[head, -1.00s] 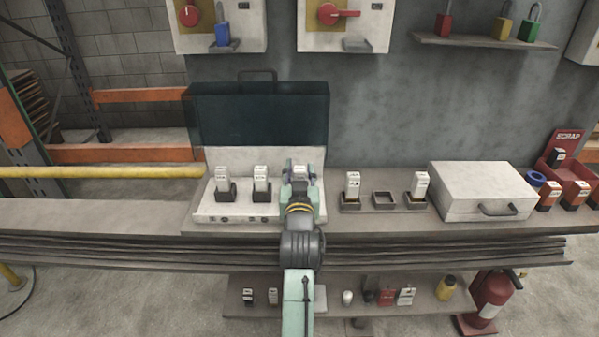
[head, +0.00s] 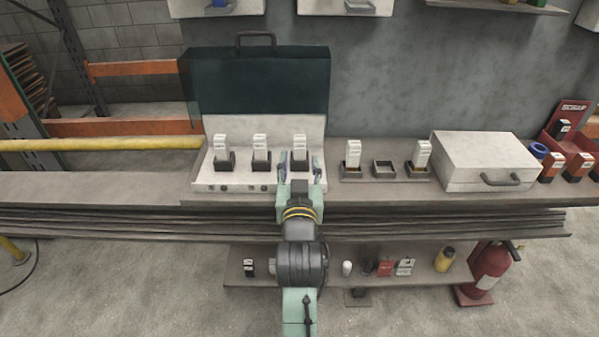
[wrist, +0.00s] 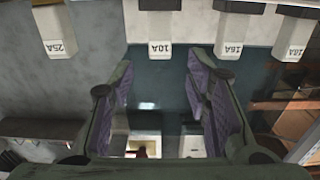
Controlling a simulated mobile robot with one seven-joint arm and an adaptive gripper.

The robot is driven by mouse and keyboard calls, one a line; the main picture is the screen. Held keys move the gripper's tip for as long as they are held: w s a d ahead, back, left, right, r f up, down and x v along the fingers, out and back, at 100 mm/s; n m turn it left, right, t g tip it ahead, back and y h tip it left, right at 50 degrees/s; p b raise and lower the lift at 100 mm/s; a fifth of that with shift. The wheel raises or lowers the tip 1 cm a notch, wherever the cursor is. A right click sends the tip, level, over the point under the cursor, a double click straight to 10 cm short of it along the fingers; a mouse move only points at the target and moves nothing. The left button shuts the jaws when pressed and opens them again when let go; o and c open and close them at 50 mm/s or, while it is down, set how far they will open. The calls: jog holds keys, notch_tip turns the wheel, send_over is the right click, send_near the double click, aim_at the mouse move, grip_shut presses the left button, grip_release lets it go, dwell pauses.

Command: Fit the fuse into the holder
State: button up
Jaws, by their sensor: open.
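The fuse holder is a pale panel (head: 236,186) with three black sockets in a row. A white fuse stands upright in each. The right one, the 10A fuse (head: 299,147), stands in the right socket (head: 300,166), its top about level with the other two. In the wrist view the 10A fuse (wrist: 155,22) shows above and between my fingertips, apart from them. My gripper (head: 300,167) is open and empty, in front of the right socket. Its pads also show spread in the wrist view (wrist: 160,75). How deep the fuse sits cannot be told.
Right of the panel are three small trays: the left one holds the 25A fuse (head: 352,155), the middle tray (head: 384,168) is empty, the right one holds another fuse (head: 422,155). Beyond are a closed white case (head: 484,158) and a red scrap bin (head: 567,150). A dark clear lid (head: 255,82) stands behind.

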jog(key=s+p, duration=0.2)
jog(key=p, duration=0.1)
jog(key=shift+s+r+p, duration=0.2)
jog(key=shift+r+p, duration=0.1)
jog(key=shift+f, duration=0.1)
